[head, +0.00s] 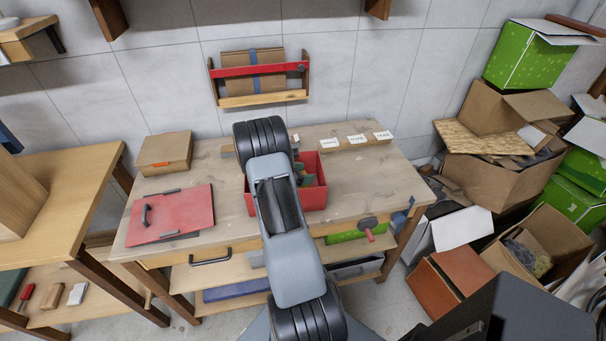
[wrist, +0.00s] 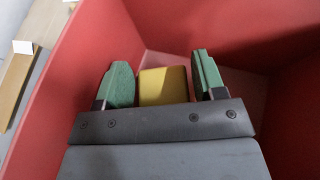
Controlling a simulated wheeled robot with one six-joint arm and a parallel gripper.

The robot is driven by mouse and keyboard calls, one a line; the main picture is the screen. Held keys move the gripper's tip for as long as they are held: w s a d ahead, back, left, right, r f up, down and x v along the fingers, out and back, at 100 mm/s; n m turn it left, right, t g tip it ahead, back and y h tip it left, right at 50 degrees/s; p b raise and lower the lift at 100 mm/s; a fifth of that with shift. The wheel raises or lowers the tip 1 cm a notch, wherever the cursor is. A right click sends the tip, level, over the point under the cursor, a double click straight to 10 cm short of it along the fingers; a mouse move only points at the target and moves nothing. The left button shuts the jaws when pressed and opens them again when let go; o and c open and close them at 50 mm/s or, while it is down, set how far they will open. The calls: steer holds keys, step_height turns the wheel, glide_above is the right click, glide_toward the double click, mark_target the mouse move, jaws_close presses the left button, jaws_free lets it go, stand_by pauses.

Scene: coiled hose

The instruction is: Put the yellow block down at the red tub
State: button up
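The red tub (head: 316,198) stands on the workbench, partly hidden behind my arm in the head view. Its red walls (wrist: 75,60) surround my gripper in the wrist view. My gripper (wrist: 163,78) is inside the tub, with a green finger on each side of the yellow block (wrist: 163,86). A narrow gap shows between each finger and the block, so the gripper looks open around it. The block's lower part is hidden by the gripper body, and I cannot tell for sure whether it rests on the tub floor. The block is not visible in the head view.
A red panel with a dark handle (head: 171,214) lies on the workbench (head: 395,185) to the left. A cardboard box (head: 164,152) stands behind it. Boxes (head: 500,145) crowd the right.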

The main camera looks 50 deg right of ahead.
steer(key=shift+r, duration=0.1)
steer(key=shift+r+p, duration=0.3)
steer(key=shift+p, duration=0.1)
steer(key=shift+r+p, duration=0.55)
steer(key=shift+p, duration=0.05)
steer(key=v, duration=0.2)
steer(key=b+v, duration=0.1)
steer(key=v, duration=0.1)
steer(key=b+v, duration=0.1)
steer(key=v, duration=0.1)
steer(key=shift+w+a+f, duration=0.1)
steer(key=shift+a+f, duration=0.05)
steer(key=shift+f, duration=0.1)
steer(key=shift+w+a+r, duration=0.15)
steer(key=shift+a+r, duration=0.1)
steer(key=shift+a, duration=0.25)
